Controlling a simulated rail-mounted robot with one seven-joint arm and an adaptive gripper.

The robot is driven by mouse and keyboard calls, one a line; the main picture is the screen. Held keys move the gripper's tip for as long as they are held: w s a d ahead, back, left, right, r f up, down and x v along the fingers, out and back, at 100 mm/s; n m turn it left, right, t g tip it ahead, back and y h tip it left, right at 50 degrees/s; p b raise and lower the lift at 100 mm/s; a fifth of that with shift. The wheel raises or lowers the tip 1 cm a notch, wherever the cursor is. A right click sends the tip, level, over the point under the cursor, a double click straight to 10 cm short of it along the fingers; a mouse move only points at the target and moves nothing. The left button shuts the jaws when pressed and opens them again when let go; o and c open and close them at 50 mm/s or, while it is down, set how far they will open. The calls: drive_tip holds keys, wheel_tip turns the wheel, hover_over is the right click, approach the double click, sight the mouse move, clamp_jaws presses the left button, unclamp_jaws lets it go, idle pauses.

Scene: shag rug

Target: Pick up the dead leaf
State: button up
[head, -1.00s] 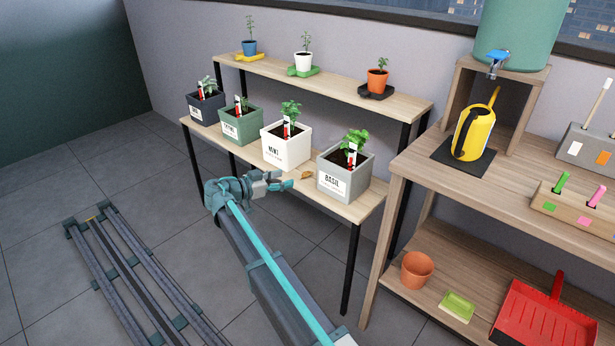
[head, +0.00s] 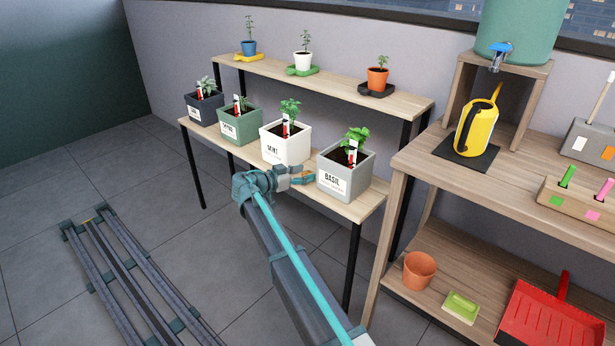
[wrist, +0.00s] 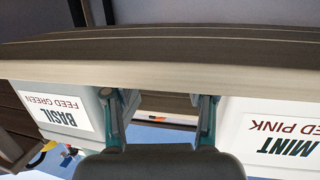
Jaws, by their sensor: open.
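The dead leaf (head: 309,173), small and orange-brown, lies on the lower plant shelf between the white MINT pot (head: 286,145) and the grey BASIL pot (head: 345,177). My gripper mostly covers it in the head view. My gripper (head: 305,178) is open and empty at the shelf's front edge, in front of the gap between these pots. In the upside-down wrist view, its fingers (wrist: 159,105) stand apart, with BASIL to the left and MINT to the right. A thin dark and orange-brown strip shows between them; I cannot tell whether it is the leaf.
The lower plant shelf (head: 250,156) also holds a green pot (head: 239,125) and a dark pot (head: 205,108). An upper shelf (head: 335,79) with small potted seedlings is behind. A workbench (head: 430,165) with a yellow watering can (head: 476,129) stands right.

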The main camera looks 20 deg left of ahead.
drive_tip(key=c, duration=0.8)
drive_tip(key=shift+r, duration=0.1)
